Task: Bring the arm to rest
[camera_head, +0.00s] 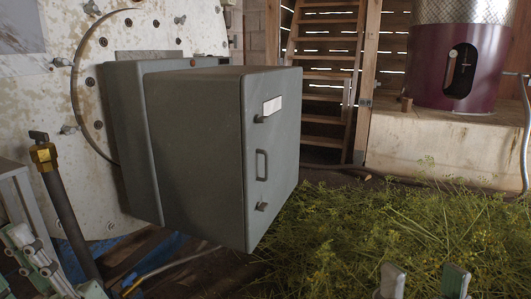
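My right gripper (424,276) shows at the bottom right edge. Only its two pale green-grey fingertips are in view, set apart, with nothing held between them. They are in front of a heap of green, yellow-flowered herbs (400,235). My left gripper (35,258) is at the lower left edge, partly cut off. Its white and green linkage parts show beside a dark pipe with a brass valve. The gap between its fingers cannot be made out, and no held object is visible there.
A grey metal cabinet (200,150) with a closed door and handle stands at centre left, before a large riveted pale vessel (50,110). A maroon burner unit (455,65) sits on a concrete block (430,140) at the back right. Wooden stairs (325,75) rise behind.

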